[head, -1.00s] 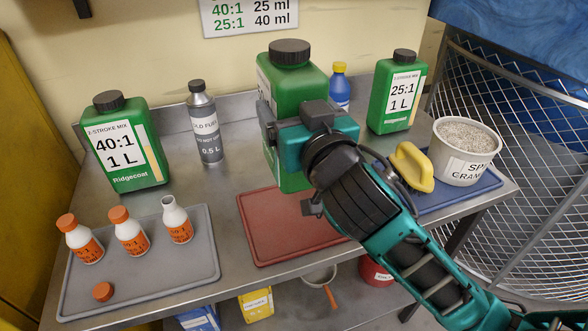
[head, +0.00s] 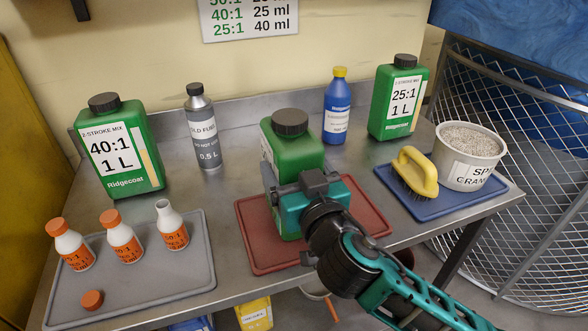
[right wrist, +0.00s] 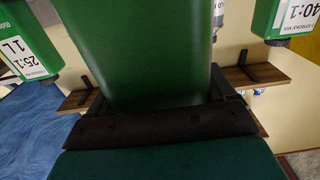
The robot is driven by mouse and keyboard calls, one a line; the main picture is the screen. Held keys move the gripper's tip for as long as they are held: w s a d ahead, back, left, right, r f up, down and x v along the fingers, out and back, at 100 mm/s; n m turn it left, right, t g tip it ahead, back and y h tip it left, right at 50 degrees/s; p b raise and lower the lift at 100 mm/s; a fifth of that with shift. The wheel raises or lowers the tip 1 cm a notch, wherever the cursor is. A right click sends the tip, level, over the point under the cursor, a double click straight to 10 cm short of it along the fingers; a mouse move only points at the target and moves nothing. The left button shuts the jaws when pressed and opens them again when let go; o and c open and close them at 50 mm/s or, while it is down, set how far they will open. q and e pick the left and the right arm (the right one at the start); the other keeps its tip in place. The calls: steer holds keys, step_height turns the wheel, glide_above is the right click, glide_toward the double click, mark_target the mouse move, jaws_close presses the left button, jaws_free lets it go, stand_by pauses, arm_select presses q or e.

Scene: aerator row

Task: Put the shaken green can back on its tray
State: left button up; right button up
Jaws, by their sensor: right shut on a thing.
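The green can (head: 292,150) with a black cap is upright over the red tray (head: 356,198) in the head view. My right gripper (head: 288,200) is shut on its body from the front. The can fills the middle of the right wrist view (right wrist: 145,50), between the dark fingers. The gripper and arm hide the can's lower front, so I cannot tell whether its base touches the tray. My left gripper is not in view.
Left are a 40:1 can (head: 120,150), a grey bottle (head: 202,130) and a grey tray (head: 150,290) with small orange-labelled bottles. Right are a blue bottle (head: 337,110), a 25:1 can (head: 397,100), and a blue tray (head: 428,205) with a yellow brush (head: 416,170) and a bucket (head: 468,155).

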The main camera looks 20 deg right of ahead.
steer(key=shift+r, duration=0.15)
steer(key=o, duration=1.7)
steer(key=shift+f, duration=0.25)
steer(key=shift+r, duration=0.25)
steer(key=shift+s+f, duration=0.2)
steer(key=shift+s, duration=0.2)
steer(key=shift+s+d+r, duration=0.1)
steer(key=shift+s, duration=2.75)
steer(key=shift+s+d+r, duration=0.1)
steer(key=shift+s, duration=2.7)
